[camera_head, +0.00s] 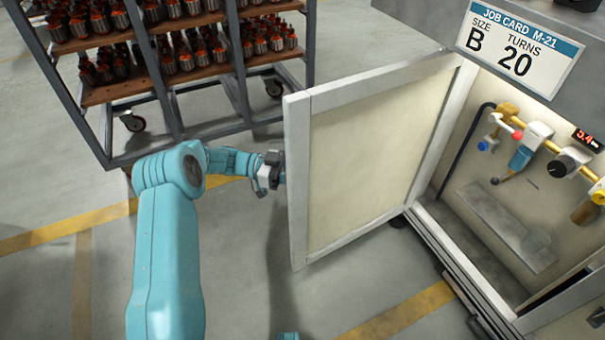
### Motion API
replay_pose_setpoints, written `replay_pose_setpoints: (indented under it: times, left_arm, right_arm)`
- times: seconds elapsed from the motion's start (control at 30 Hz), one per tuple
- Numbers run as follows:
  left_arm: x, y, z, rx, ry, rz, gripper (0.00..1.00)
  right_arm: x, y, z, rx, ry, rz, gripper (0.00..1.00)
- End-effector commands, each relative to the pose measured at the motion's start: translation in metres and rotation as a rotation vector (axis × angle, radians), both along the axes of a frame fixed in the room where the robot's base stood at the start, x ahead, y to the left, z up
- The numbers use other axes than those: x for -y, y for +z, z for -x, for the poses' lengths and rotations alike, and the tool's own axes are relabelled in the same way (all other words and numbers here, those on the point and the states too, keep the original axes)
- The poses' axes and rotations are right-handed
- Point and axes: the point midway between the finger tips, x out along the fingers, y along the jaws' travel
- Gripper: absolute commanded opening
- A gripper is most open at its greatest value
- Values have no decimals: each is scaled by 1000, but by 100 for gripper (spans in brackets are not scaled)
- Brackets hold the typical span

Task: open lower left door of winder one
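The lower left door (372,150) of the winder stands swung wide open to the left, a cream panel in a pale grey frame. My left gripper (279,174) is at the outer edge of the door, about halfway up its height. The fingertips are partly hidden behind the door edge, so I cannot tell whether they are shut on it. The open compartment (480,200) of the winder shows at the right. My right gripper is not in view.
A wheeled rack (170,80) with several armatures stands at the upper left, behind my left arm. Inside the compartment are a yellow pipe, valves and a gauge (571,161). A job card (520,45) hangs above. The grey floor with yellow lines (400,312) is clear in front.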

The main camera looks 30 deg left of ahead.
Motion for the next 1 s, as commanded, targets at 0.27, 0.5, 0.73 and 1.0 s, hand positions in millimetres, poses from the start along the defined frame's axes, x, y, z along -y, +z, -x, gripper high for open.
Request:
replay_pose_setpoints:
  times: [0.27, 0.5, 0.73, 1.0]
  left_arm:
    - [3, 2, -4, 5, -3, 1, 47]
    - [2, 2, -4, 4, -5, 2, 47]
    - [2, 1, -3, 3, -5, 2, 47]
    - [5, 2, -4, 3, -6, 2, 47]
  right_arm:
    - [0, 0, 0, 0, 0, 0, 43]
    - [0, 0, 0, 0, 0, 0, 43]
    - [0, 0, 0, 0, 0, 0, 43]
    - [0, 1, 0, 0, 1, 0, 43]
